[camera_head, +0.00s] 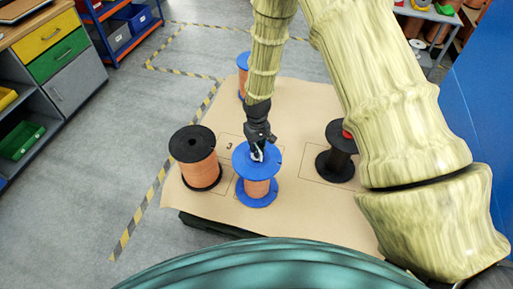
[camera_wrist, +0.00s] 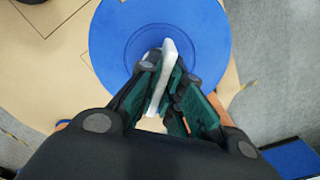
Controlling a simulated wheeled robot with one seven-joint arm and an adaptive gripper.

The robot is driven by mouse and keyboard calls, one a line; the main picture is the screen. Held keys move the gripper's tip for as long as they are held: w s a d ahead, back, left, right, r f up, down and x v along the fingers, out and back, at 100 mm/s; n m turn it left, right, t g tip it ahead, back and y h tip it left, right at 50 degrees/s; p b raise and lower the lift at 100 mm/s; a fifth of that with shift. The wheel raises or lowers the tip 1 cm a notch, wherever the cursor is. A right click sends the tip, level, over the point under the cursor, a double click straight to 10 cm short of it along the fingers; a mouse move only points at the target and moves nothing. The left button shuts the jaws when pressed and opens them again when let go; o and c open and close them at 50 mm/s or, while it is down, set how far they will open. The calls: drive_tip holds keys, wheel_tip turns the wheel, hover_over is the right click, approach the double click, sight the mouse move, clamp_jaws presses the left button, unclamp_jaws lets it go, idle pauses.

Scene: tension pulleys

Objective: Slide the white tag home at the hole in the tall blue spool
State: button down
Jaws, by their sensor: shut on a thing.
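The tall blue spool (camera_head: 241,164) stands upright on the brown board, with blue flanges and a copper-coloured winding. In the wrist view its round blue top flange (camera_wrist: 205,35) fills the upper middle. My gripper (camera_head: 257,150) points down over the middle of that flange. The white tag (camera_wrist: 163,75) is held between the green-lined fingers of my gripper (camera_wrist: 170,100). Its far end lies over the spool's centre. The hole is hidden behind the tag and fingers, and I cannot tell whether the tag is in it.
A black-flanged copper spool (camera_head: 193,150) stands to the left. Another blue spool (camera_head: 243,62) stands behind, partly hidden by my arm. A black spool (camera_head: 336,150) with something red on top stands to the right. Bare board (camera_head: 205,215) lies in front left.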

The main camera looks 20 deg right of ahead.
drive_tip(key=shift+f+b, duration=0.3)
drive_tip(key=shift+f, duration=0.5)
idle(0.4)
drive_tip(key=c, duration=1.5)
unclamp_jaws()
drive_tip(key=shift+r, duration=0.15)
wheel_tip(320, 180, up, 12)
drive_tip(key=shift+f, duration=0.15)
